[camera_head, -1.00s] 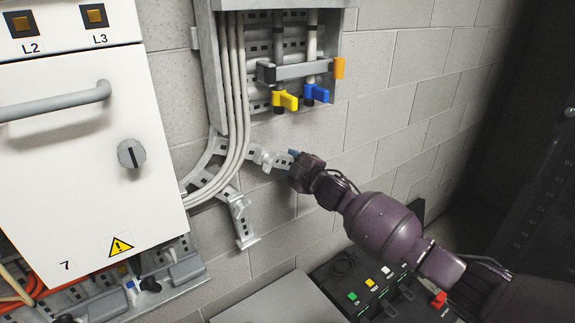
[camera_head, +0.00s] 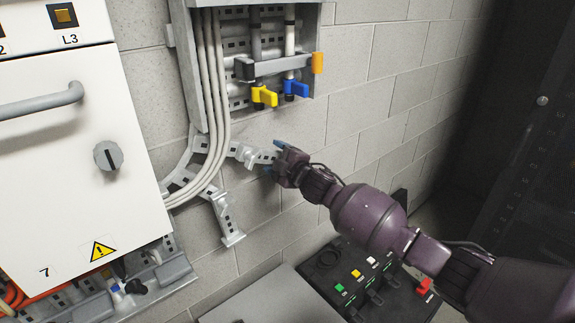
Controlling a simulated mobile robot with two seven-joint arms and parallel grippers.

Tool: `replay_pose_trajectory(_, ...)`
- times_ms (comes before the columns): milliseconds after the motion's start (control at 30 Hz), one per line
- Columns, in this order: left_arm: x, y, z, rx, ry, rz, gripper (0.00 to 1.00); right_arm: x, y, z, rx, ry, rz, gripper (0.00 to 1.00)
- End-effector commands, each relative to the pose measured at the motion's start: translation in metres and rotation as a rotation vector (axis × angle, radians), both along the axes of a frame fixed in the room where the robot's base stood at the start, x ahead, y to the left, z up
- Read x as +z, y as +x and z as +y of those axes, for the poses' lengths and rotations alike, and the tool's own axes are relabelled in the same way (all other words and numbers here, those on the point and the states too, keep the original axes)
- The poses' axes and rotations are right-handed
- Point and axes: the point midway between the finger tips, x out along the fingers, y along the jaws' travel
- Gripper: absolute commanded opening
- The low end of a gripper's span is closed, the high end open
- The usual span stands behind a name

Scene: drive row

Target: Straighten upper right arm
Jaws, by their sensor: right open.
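My right arm is the purple arm (camera_head: 368,217) that reaches in from the lower right. Its upper links run toward the right edge and its forearm slants up and left. My right gripper (camera_head: 277,158) is small in the picture and has bluish fingers, which are open. It is close to the end of a grey perforated bracket (camera_head: 254,156) on the wall; I cannot tell whether they touch. Nothing shows held in it. My left gripper is not in view.
A white cabinet (camera_head: 75,170) with a handle and knob stands at the left. A black button panel (camera_head: 362,280) lies below the arm. A dark cabinet stands at the right.

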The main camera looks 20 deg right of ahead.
Motion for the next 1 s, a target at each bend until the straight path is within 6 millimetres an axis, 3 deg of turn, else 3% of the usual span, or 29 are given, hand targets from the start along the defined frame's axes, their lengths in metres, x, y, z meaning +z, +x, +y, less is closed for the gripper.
replay_pose_trajectory(600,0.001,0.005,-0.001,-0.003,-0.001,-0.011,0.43,-0.001,-0.083,-0.035,-0.001,-0.002,0.000,0.69)
replay_pose_trajectory(1000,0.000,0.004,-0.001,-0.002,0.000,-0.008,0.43,0.001,-0.094,-0.039,0.000,-0.002,-0.002,0.69)
